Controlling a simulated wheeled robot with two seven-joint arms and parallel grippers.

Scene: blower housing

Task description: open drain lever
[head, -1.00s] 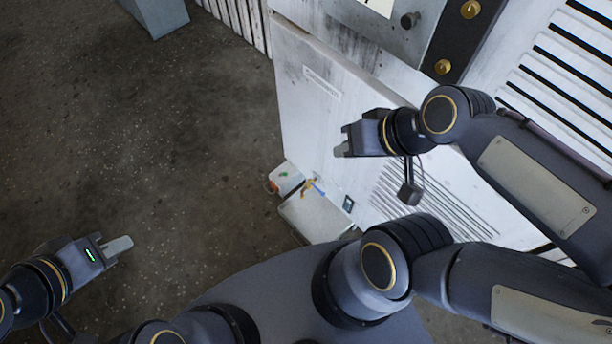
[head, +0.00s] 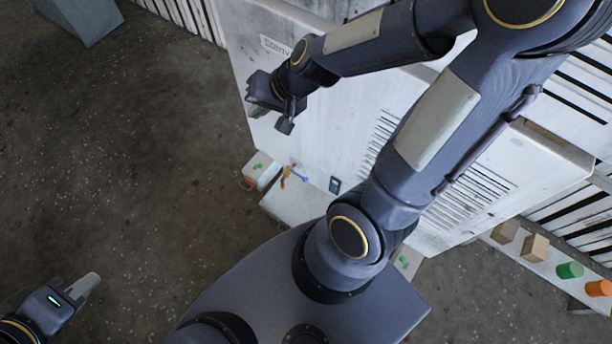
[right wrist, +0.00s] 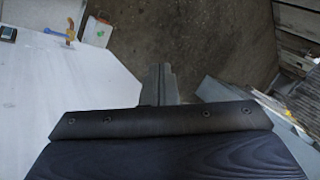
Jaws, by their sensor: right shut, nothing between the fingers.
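A small brass-coloured fitting (head: 286,176) with a blue lever (head: 299,174) sits low at the foot of the white housing (head: 335,130). In the right wrist view the blue lever (right wrist: 69,43) shows at upper left, next to an orange-yellow part. My right gripper (head: 256,106) is shut and empty, over the left part of the white panel, above and left of the lever and apart from it. Its fingers also show in the right wrist view (right wrist: 160,82). My left gripper (head: 84,287) is out over bare floor at lower left; its finger gap cannot be made out.
A small white box (head: 262,170) with green and orange parts stands beside the fitting. A dark small device (head: 335,185) is to its right. A shelf (head: 548,263) at right holds several blocks and cylinders.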

